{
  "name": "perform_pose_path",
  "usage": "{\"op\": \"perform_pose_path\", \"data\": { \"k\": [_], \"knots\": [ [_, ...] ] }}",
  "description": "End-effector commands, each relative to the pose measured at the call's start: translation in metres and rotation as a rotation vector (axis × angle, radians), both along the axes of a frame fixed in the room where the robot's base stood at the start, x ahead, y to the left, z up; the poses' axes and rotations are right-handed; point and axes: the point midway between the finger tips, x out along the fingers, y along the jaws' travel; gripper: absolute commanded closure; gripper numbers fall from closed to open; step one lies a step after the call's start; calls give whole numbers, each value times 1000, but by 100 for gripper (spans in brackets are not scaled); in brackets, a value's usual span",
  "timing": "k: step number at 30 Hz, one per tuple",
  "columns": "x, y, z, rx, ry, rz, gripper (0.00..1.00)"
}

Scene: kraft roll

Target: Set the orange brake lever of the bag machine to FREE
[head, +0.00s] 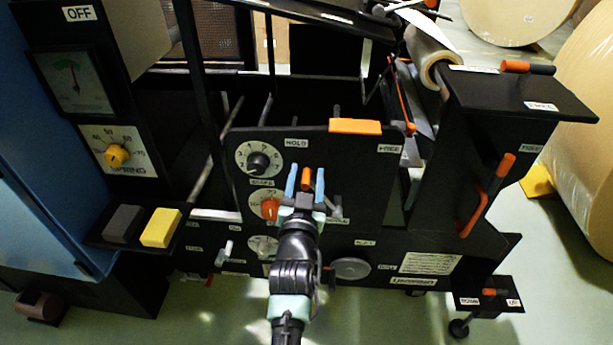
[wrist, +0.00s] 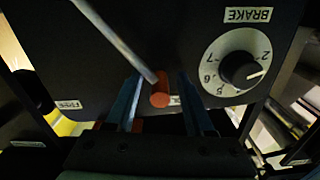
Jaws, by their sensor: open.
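The brake lever is a thin grey rod with an orange grip (wrist: 160,98) at its end, in front of the black panel of the bag machine. The orange grip also shows in the head view (head: 306,176), below and between the HOLD label (head: 296,143) and the FREE label (head: 388,149). My gripper (head: 305,180) is open, with its blue fingers on either side of the grip. In the wrist view my gripper (wrist: 160,105) has the grip between its fingers, with gaps visible. The FREE label (wrist: 70,104) is left of the fingers there.
A numbered dial (head: 258,160) sits left of the lever, with an orange knob (head: 270,208) below it. An orange block (head: 355,126) lies along the panel's top edge. Grey and yellow buttons (head: 160,228) stand at left. A red-orange handle (head: 487,195) is at right.

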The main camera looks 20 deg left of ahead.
Motion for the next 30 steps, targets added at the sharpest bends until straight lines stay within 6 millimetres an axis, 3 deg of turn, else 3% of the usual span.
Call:
{"op": "perform_pose_path", "data": {
  "k": [2, 9, 11, 30],
  "knots": [
    [0, 0, 0, 0, 0, 0, 49],
    [-1, 0, 0, 0, 0, 1, 92],
    [-1, 1, 0, 0, 0, 2, 100],
    [-2, 4, -1, 3, 2, 7, 100]
  ]
}}
